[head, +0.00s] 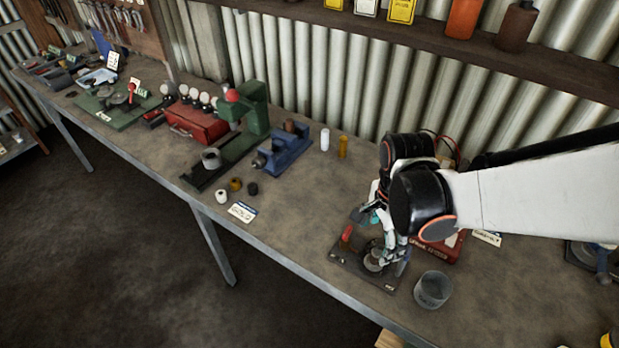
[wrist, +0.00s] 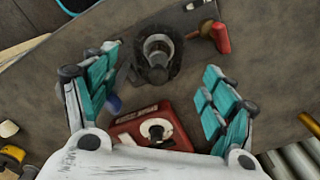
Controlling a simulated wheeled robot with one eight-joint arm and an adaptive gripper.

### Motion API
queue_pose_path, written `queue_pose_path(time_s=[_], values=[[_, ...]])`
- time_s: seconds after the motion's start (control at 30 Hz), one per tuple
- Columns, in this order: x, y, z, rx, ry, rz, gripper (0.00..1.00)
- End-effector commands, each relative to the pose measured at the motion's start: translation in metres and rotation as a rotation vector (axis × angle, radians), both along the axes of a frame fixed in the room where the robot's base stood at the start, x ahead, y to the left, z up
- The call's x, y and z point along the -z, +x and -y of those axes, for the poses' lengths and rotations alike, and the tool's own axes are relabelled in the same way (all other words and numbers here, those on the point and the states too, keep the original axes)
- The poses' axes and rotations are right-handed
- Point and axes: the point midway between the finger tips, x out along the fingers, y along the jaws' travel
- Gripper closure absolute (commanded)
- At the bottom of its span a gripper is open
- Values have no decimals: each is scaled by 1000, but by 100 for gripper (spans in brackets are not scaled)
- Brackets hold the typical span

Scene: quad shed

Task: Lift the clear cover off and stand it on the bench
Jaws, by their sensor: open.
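A clear, greyish cylindrical cover (head: 433,290) stands on the bench (head: 300,235), just right of a dark base plate (head: 350,262). Part of a round, blue-edged shape at the top left of the wrist view looks like the same cover (wrist: 75,5). A dark round fitting with a grey cup-like centre (wrist: 157,52) sits on the plate, with a red-handled lever (wrist: 222,38) beside it. My gripper (head: 377,240) is open above the plate. In the wrist view, its spread teal fingers (wrist: 160,62) lie either side of the fitting, with nothing visibly held.
A red box (wrist: 150,128) is close behind the plate. A blue vise (head: 287,152), green press (head: 252,110) and small pots (head: 235,185) stand left. The bench front edge is near the cover. Bare bench lies between the pots and plate.

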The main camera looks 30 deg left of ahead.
Motion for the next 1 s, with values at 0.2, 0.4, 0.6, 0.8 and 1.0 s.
queue_pose_path(time_s=[0.2, 0.4, 0.6, 0.8, 1.0], values=[[21, 2, 1, -1, 0, 0, 23], [49, 3, 2, -1, 1, 1, 23], [52, 2, 3, -3, 1, 1, 23], [51, 2, 3, 0, 1, 1, 45], [51, 3, 4, 1, 1, 1, 71]])
